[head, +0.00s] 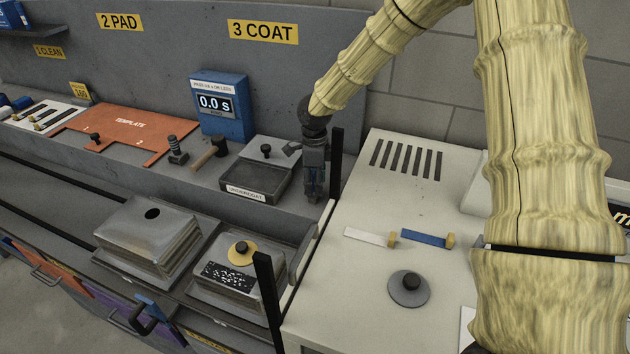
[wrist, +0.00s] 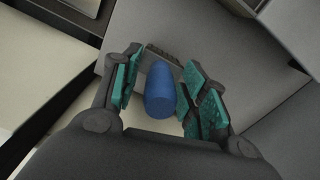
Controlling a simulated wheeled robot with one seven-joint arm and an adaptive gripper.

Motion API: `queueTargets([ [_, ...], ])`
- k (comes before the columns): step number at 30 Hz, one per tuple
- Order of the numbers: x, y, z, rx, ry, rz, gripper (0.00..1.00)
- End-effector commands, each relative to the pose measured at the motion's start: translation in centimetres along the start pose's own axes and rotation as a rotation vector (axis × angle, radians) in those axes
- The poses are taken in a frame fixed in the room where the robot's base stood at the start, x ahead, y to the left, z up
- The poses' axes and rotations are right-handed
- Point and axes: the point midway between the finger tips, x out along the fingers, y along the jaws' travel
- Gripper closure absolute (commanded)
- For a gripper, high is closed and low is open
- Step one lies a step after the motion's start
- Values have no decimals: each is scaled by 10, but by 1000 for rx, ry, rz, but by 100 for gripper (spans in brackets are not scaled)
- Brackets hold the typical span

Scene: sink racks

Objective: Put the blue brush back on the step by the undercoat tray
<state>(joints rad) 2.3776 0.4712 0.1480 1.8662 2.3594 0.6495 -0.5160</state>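My gripper (head: 313,190) points down at the right end of the step, just right of the undercoat tray (head: 255,184). In the wrist view my gripper (wrist: 163,60) has its teal-padded fingers either side of the blue brush (wrist: 160,92), with narrow gaps showing on both sides. The brush's round blue handle points up at the wrist camera. A wider grey, ridged part shows at its far end, over the grey step (wrist: 230,45). In the head view the fingers mostly hide the brush. I cannot tell whether its lower end touches the step.
A dark post (head: 336,165) stands close right of my gripper, beside a white cabinet (head: 390,300) bearing a white strip, a blue strip and a grey knobbed disc. A lidded box (head: 270,150) and a blue timer (head: 220,105) stand behind the tray.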

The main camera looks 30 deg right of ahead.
Motion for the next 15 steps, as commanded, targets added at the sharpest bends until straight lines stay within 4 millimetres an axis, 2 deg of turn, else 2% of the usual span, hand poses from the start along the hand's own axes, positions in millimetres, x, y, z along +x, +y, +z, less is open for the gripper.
queueTargets([
  [9, -5, 0, 0, 2, -1, -1, 57],
  [15, -26, -1, 0, 1, -3, -2, 57],
])
